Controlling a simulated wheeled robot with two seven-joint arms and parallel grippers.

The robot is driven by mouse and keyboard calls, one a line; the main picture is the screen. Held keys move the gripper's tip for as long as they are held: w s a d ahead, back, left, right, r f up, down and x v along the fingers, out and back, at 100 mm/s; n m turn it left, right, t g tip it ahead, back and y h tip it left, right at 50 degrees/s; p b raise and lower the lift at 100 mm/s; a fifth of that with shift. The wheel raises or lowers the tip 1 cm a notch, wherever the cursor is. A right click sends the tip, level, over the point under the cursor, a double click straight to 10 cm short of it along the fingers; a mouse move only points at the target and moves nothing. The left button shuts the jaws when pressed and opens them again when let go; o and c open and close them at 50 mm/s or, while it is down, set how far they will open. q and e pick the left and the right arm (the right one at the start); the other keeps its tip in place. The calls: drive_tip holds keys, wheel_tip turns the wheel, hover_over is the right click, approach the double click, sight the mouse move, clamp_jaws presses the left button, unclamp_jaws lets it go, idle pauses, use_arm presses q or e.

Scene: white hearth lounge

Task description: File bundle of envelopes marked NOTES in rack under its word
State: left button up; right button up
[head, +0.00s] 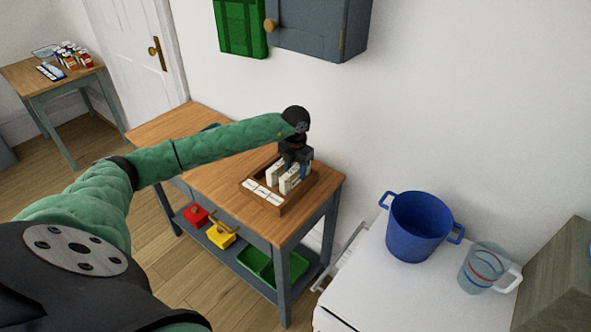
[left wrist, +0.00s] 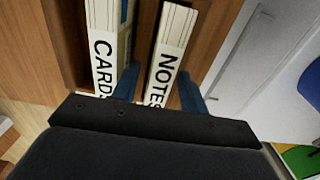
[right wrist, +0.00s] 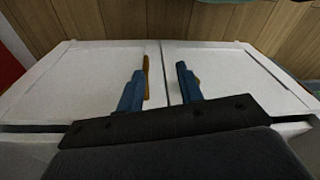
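The wooden rack (head: 284,209) stands on the wooden table with white word cards along its front; their words are too small to read. White envelope bundles stand in it. In the left wrist view, the bundle marked NOTES (left wrist: 172,50) lies between the two blue fingers of my left gripper (left wrist: 160,92), beside the bundle marked CARDS (left wrist: 104,50). The fingers are apart, with a gap on the left side of NOTES. My left gripper also shows over the rack in the head view (head: 294,164). My right gripper (right wrist: 160,82) is open and empty, away from the rack.
White cabinet doors (right wrist: 80,85) face my right gripper. Right of the table (head: 190,150), a blue pot (head: 415,228) and a glass jug (head: 482,268) stand on a white surface. A blue-grey wall cabinet (head: 315,28) hangs above. The table's left part looks mostly clear.

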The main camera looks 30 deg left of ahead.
use_arm(q)
drive_tip(key=shift+r, duration=0.3)
wheel_tip(320, 180, up, 12)
drive_tip(key=p, duration=0.3)
drive_tip(key=shift+f, duration=0.2)
use_arm(e)
wheel_tip(320, 180, down, 8)
drive_tip(key=s+d, duration=0.2)
drive_tip(key=shift+d+r+t, duration=0.15)
drive_tip(key=shift+r+t, duration=0.05)
drive_tip(key=shift+t, duration=0.1)
drive_tip(key=shift+d, duration=0.1)
